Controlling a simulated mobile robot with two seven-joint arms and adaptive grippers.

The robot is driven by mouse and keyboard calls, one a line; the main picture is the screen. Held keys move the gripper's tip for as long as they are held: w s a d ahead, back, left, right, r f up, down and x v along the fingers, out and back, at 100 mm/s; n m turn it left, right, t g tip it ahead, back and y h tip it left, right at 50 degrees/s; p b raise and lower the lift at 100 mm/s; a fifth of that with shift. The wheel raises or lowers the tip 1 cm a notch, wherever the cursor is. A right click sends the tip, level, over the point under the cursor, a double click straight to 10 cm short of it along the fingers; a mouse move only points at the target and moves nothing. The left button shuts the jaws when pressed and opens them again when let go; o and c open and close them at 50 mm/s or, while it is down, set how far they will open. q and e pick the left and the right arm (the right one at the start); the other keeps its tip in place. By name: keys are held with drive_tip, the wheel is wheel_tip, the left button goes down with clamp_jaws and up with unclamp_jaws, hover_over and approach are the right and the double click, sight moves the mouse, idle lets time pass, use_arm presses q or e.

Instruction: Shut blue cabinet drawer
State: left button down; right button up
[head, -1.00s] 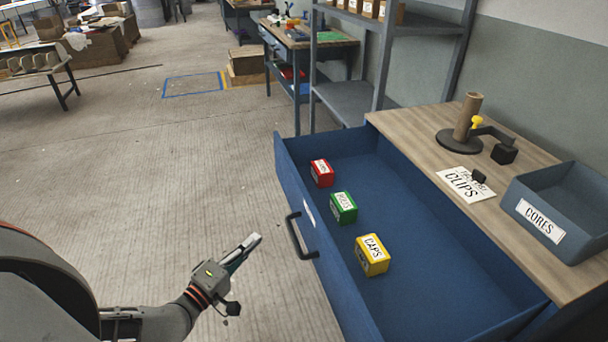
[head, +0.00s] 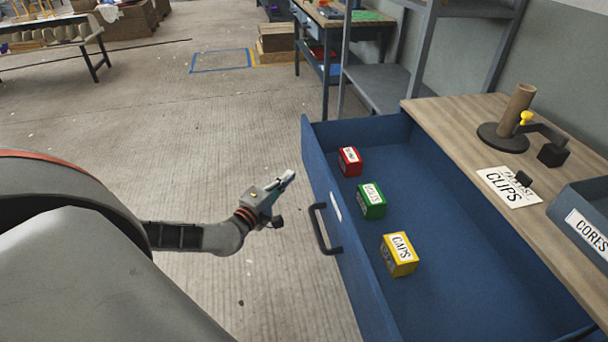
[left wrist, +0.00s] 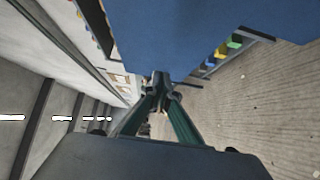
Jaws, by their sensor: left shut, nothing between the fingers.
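The blue drawer (head: 352,262) is pulled far out of the wood-topped cabinet, with its dark bar handle (head: 321,232) on the front face. Inside it stand a red box (head: 349,162), a green box (head: 371,201) and a yellow box (head: 400,256) labelled CAPS. My left gripper (head: 291,177) is shut and empty, left of the drawer front and beyond the handle in the head view, apart from both. In the left wrist view its closed fingers (left wrist: 160,86) point toward a large blue surface (left wrist: 190,30), likely the drawer front. My right gripper is not in view.
The cabinet top (head: 455,140) holds a tube on a round stand (head: 515,118), a CLIPS card (head: 508,187) and a blue CORES bin (head: 585,222). A grey shelf rack (head: 385,85) stands behind. The floor (head: 150,120) left of the drawer is open.

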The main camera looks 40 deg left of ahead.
sight(311, 166)
use_arm(q)
drive_tip(key=w+d, duration=0.1)
drive_tip(key=w, duration=0.1)
drive_tip(key=w+d, duration=0.1)
drive_tip(key=w, duration=0.1)
drive_tip(key=shift+w+d, duration=0.2)
drive_tip(key=shift+w, duration=0.1)
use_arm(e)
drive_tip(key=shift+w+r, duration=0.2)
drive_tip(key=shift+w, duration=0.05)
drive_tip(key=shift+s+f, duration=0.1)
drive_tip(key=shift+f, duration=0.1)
use_arm(q)
drive_tip(key=shift+d, duration=0.15)
